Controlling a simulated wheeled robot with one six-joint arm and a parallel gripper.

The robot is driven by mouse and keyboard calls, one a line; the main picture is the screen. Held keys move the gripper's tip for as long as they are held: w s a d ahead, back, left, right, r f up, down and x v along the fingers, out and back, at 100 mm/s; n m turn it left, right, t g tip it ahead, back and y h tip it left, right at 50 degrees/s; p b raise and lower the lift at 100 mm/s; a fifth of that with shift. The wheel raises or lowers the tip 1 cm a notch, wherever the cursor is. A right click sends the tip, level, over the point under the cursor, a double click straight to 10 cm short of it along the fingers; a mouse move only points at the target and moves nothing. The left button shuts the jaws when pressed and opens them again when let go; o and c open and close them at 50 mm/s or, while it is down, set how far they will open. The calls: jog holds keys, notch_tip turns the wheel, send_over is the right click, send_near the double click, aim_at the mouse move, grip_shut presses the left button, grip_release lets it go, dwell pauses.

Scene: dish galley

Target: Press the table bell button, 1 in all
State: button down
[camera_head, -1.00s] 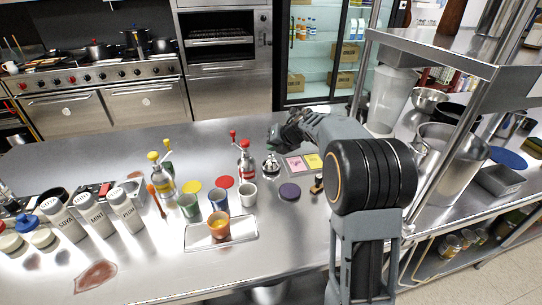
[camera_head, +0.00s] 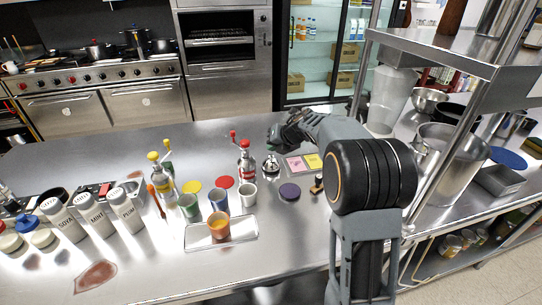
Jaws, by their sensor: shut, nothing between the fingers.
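The table bell (camera_head: 271,165) is a small silver dome on a dark base, standing on the steel counter right of the red-topped bottle. My gripper (camera_head: 272,146) is at the end of my arm, directly above the bell in the picture, with its fingers pointing down. The fingertips are small and dark, and they appear shut and empty. They look very close to the bell's top; I cannot tell whether they touch its button, which is too small to make out.
A red-topped bottle (camera_head: 246,163) stands close left of the bell. Several cups stand near a tray (camera_head: 243,236). A shelf post (camera_head: 437,150) rises right of my arm.

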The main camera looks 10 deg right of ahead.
jog(key=shift+f, duration=0.1)
dwell(0.4)
jog(key=shift+f, duration=0.3)
jog(key=shift+f, duration=0.55)
dwell(0.9)
jog(key=shift+r, duration=0.1)
jog(key=shift+r+p, duration=0.85)
jog(key=shift+p, duration=0.3)
jog(key=shift+r, duration=0.1)
notch_tip(320, 180, up, 5)
jog(key=p, duration=0.5)
jog(key=shift+p, duration=0.4)
